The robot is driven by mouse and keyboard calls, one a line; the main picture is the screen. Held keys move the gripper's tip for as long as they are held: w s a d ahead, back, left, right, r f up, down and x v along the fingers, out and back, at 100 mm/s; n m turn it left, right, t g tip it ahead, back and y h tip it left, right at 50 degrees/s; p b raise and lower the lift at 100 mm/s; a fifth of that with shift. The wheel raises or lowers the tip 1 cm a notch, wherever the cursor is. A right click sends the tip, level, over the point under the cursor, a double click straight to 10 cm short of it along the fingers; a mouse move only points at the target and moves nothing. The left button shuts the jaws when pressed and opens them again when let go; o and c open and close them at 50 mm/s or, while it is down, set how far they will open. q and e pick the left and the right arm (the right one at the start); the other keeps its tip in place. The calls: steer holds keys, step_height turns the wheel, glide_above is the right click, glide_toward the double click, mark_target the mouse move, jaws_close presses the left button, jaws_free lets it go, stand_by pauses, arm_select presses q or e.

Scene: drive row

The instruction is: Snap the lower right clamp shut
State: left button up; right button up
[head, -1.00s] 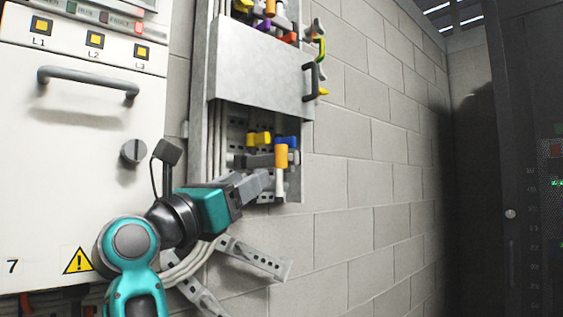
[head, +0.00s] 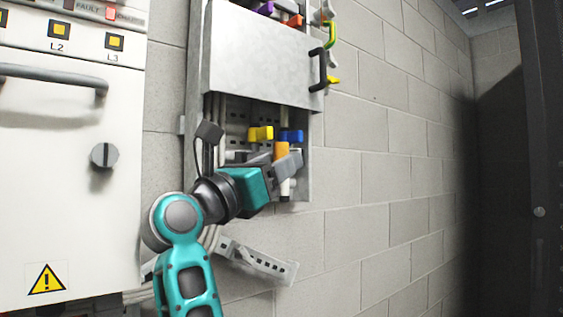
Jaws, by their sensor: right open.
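The open lower part of the grey wall box (head: 305,180) holds small clamps with coloured handles. At its lower right is an orange handle (head: 281,150) with a white end (head: 285,188) below, which I take for the lower right clamp. A blue handle (head: 291,136) and a yellow handle (head: 260,133) sit just above it. My right gripper (head: 276,161) is open in front of the orange handle and hides its middle. Its fingers overlap the handle in the picture; I cannot tell whether they touch it. My left gripper is out of view.
A metal cover (head: 262,55) with a black handle (head: 318,69) spans the box above the gripper. A white cabinet (head: 60,180) stands close on the left. A slotted metal strip (head: 258,262) sticks out below. The block wall on the right is clear.

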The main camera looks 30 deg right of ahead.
stand_by(0.3)
jaws_close()
stand_by(0.3)
